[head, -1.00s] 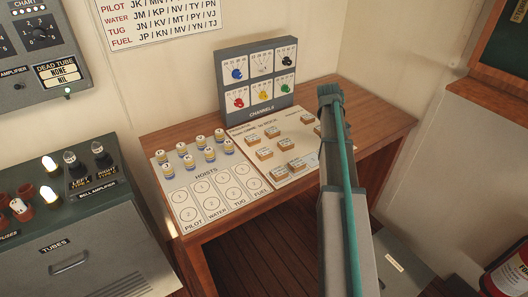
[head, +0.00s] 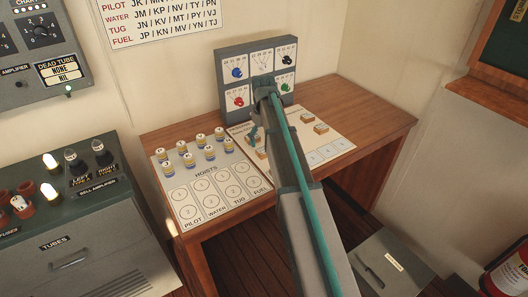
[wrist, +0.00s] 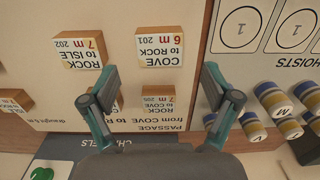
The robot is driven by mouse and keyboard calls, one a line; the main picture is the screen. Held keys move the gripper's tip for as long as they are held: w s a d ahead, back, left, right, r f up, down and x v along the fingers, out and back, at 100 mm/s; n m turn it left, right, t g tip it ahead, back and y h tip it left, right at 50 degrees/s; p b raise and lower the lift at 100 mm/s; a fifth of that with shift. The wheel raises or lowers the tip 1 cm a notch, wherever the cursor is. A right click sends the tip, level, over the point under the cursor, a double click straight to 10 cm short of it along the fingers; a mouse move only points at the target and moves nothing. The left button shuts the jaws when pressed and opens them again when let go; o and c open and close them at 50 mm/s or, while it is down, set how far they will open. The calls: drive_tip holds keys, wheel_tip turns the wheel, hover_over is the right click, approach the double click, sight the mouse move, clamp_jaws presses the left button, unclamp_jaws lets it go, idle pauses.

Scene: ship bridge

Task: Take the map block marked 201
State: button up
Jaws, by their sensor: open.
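The map block marked 201 (wrist: 160,47) is a wooden block with a pale printed top reading COVE to ROCK, 6 m. It lies upper centre in the wrist view, its text upside down. My gripper (wrist: 160,80) is open and empty, seen from above, its fingertips apart to either side. A second block (wrist: 158,101) lies between the fingers, its number too small to read surely. Block 201 lies just beyond the fingertips towards the top of that view. In the head view my gripper (head: 254,133) is over the passage board, and my arm hides part of it.
Block 202 (wrist: 77,47) lies beside 201, and another block (wrist: 15,102) at the left edge. The hoists board (head: 205,180) with several striped lettered pieces (head: 201,141) lies left of the passage board (head: 335,147). The channels box (head: 235,68) stands at the back.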

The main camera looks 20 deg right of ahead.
sight(264, 152)
drive_tip(key=shift+s+f+p, duration=0.2)
drive_tip(key=shift+f+p, duration=0.65)
drive_tip(key=shift+f, duration=1.8)
drive_tip(key=c, duration=1.2)
drive_tip(key=shift+o, duration=0.2)
drive_tip(key=shift+r, duration=0.15)
